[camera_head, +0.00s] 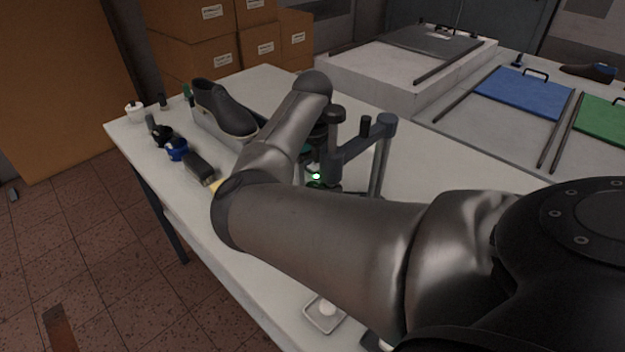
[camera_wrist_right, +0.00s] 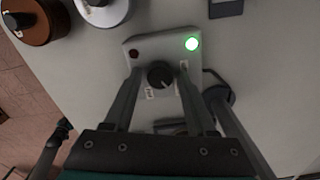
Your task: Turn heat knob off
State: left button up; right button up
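The black heat knob (camera_wrist_right: 160,74) sits on a light control box (camera_wrist_right: 150,48) in the right wrist view. A lit green lamp (camera_wrist_right: 192,44) and an unlit dark red lamp (camera_wrist_right: 134,53) are on the same box. My right gripper (camera_wrist_right: 159,80) is open, with one finger on each side of the knob. Small gaps seem to show beside the knob; I cannot tell whether a finger touches it. The knob labels are too small to read. In the head view the green lamp (camera_head: 316,176) shows, but my right arm hides the knob. My left gripper is not in view.
A dark post with an arm (camera_head: 375,145) stands close right of my right wrist. A dark shoe (camera_head: 225,106), a blue jar (camera_head: 177,149) and a brush (camera_head: 201,168) are on the left of the table. A small tray (camera_head: 323,315) lies near the front edge.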

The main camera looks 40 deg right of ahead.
grip_shut()
dwell(0.5)
jog(key=n+p, duration=0.3)
jog(key=n, duration=0.3)
jog(key=shift+r, duration=0.15)
jog(key=n+p, duration=0.3)
jog(key=n, duration=0.2)
jog(key=shift+n, duration=0.4)
jog(key=shift+o, duration=1.3)
grip_release()
notch_tip(320, 180, up, 15)
jog(key=p, duration=0.1)
